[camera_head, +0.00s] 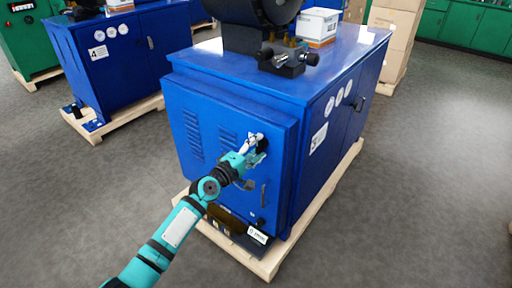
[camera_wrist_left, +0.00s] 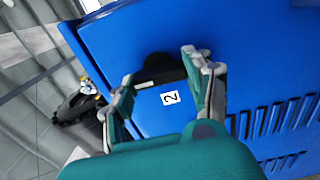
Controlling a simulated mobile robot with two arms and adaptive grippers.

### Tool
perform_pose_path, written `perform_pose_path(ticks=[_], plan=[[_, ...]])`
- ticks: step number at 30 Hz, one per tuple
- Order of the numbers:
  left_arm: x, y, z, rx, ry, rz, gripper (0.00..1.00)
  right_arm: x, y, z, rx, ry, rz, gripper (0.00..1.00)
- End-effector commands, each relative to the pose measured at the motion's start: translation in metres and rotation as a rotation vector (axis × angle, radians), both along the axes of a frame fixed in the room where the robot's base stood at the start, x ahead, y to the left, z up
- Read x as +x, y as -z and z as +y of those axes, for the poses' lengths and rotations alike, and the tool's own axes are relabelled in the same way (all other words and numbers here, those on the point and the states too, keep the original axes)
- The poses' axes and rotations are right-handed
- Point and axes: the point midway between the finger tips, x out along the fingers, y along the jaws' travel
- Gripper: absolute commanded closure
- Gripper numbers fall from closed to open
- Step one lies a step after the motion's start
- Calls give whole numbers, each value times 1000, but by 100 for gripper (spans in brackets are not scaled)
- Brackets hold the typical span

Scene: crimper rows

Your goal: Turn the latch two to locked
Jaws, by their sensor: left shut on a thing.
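My left gripper (camera_head: 256,147) is at the upper right of this panel. A white label reading 2 (camera_wrist_left: 171,98) sits beside the latch on the blue panel. In the head view the gripper mostly covers the latch. Whether the latch stands at locked cannot be told. My right gripper is not in view.
A dark handle (camera_head: 263,194) and small black knob (camera_head: 261,222) are lower on the panel. The pallet edge (camera_head: 240,262) sticks out at floor level. A white box (camera_head: 318,26) and black tooling (camera_head: 288,63) sit on top. Grey floor (camera_head: 90,200) is clear to the left.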

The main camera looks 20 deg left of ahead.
Motion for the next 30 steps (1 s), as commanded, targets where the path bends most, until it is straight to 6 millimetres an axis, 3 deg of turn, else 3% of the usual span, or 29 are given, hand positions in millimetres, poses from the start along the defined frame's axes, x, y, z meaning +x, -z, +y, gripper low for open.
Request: perform_pose_path(ticks=[19,20,21,25,30], plan=[[0,0,1,-46,-2,17,80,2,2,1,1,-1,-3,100],[0,0,1,-46,-2,17,44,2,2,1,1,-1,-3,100],[0,0,1,-46,-2,17,39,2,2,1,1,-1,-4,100],[0,0,1,-44,-1,16,23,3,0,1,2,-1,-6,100],[0,0,0,-43,-1,16,23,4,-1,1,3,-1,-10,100]])
